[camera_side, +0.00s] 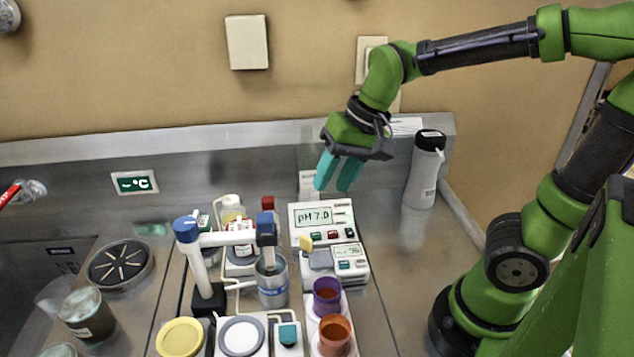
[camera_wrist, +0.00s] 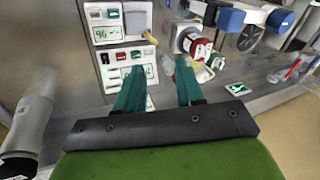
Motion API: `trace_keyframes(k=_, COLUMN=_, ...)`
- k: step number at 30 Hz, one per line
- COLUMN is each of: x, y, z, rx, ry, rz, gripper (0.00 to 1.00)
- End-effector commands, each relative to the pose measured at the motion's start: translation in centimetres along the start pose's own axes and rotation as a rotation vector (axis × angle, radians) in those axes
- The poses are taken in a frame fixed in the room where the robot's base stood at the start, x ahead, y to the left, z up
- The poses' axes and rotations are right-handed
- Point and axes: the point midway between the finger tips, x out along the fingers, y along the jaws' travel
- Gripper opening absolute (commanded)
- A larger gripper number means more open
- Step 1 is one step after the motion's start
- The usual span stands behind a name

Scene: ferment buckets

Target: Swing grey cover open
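The grey cover (camera_side: 320,259) is a small flap on the left part of a small white meter (camera_side: 350,273) with a display and teal buttons. It looks lowered onto the meter. In the wrist view, the grey cover (camera_wrist: 136,21) is near the top, beside the meter's display. My gripper (camera_side: 332,187) has two teal fingers, apart with nothing between them. It hangs above and behind the meters, well away from the cover. The wrist view also shows the open fingers (camera_wrist: 158,72). What lies under the cover is hidden.
A white pH meter (camera_side: 322,219) stands just behind the small meter. A yellow piece (camera_side: 306,242) is close to the cover. Purple (camera_side: 327,293) and orange (camera_side: 335,332) cups stand in front. A blue-topped stand (camera_side: 200,270) is at left, and a grey bottle (camera_side: 424,175) at right.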

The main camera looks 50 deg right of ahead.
Motion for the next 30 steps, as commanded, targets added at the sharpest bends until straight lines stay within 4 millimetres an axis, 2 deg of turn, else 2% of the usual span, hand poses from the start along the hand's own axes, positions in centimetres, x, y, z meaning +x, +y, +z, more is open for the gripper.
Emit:
trace_keyframes(k=3, x=2.0, y=-0.6, z=-2.5, rx=0.269, ry=-0.103, rz=0.119, gripper=0.37)
trace_keyframes(k=8, x=4.3, y=-0.9, z=-5.7, rx=0.723, ry=-0.135, rz=0.346, gripper=0.37)
trace_keyframes(k=11, x=5.5, y=-1.4, z=-7.4, rx=1.054, ry=-0.070, rz=0.510, gripper=0.37)
trace_keyframes(k=15, x=6.4, y=-2.9, z=-9.1, rx=1.546, ry=0.137, rz=0.700, gripper=0.37)
trace_keyframes(k=18, x=6.4, y=-4.3, z=-9.7, rx=1.875, ry=0.312, rz=0.768, gripper=0.37)
trace_keyframes(k=21, x=5.5, y=-5.5, z=-9.9, rx=2.157, ry=0.442, rz=0.781, gripper=0.37)
trace_keyframes(k=24, x=4.5, y=-6.4, z=-9.5, rx=2.357, ry=0.504, rz=0.789, gripper=0.37)
trace_keyframes(k=27, x=4.4, y=-6.6, z=-9.0, rx=2.465, ry=0.541, rz=0.813, gripper=0.37)
trace_keyframes(k=30, x=4.6, y=-6.5, z=-8.7, rx=2.500, ry=0.556, rz=0.816, gripper=0.37)
